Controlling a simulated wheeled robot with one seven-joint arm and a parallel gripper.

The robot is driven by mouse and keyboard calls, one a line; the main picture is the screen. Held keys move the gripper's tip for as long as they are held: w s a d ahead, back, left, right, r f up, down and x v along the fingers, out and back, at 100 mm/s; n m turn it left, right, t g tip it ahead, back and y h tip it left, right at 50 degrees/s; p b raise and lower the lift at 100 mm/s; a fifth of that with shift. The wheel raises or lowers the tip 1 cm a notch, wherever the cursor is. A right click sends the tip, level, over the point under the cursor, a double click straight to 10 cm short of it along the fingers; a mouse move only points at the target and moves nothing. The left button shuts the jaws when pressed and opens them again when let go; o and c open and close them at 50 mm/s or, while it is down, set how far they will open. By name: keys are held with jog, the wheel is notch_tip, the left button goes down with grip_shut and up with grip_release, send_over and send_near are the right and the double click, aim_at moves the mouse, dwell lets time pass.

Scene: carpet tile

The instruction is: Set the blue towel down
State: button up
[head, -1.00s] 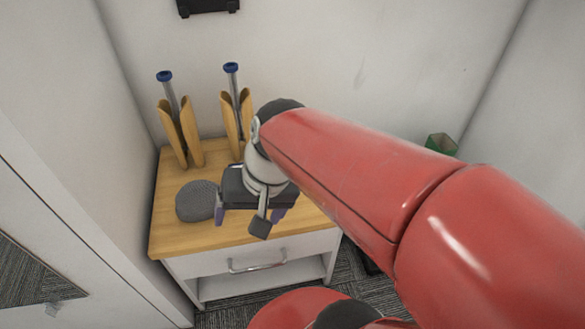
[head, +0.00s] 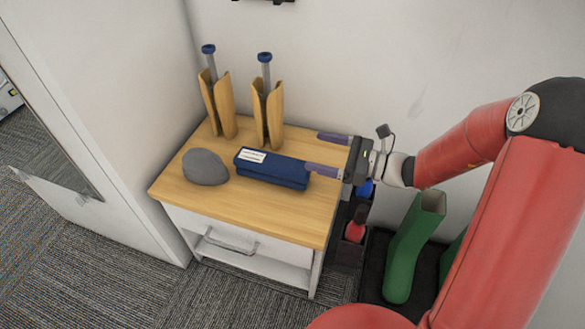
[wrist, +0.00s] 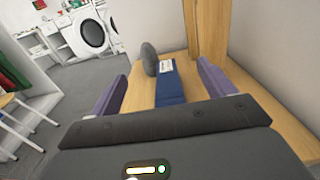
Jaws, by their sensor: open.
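The blue towel (head: 272,170), a folded dark blue block with a white label, lies on the wooden top of the small cabinet (head: 200,196). It also shows in the wrist view (wrist: 169,84), between my fingers in the picture and beyond the gripper body. My gripper (head: 322,152) is open and empty, to the right of the towel in the head view. Its two purple fingers point left; the nearer fingertip appears close to the towel's right end, and I cannot tell whether they touch.
A grey rounded object (head: 205,167) sits left of the towel. Two wooden holders (head: 219,106) (head: 267,114) with blue-topped rods stand behind. A green boot-like object (head: 412,250) and dark bins stand right of the cabinet. The cabinet top's front is clear.

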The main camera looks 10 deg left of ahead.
jog(key=b, duration=0.7)
send_near(292, 166)
jog(key=a, duration=0.2)
jog(key=shift+w+a+f, duration=0.2)
jog(key=shift+a+f, duration=0.1)
jog(key=shift+f, duration=0.1)
jog(key=shift+a+r, duration=0.2)
jog(key=shift+a, duration=0.45)
jog(key=a, duration=0.4)
jog(key=a+b, duration=0.1)
jog(key=a, duration=0.1)
jog(key=shift+w+a, duration=0.1)
jog(key=shift+w, duration=0.2)
jog(key=shift+c, duration=0.4)
jog(key=c, duration=1.2)
jog(key=shift+r, duration=0.15)
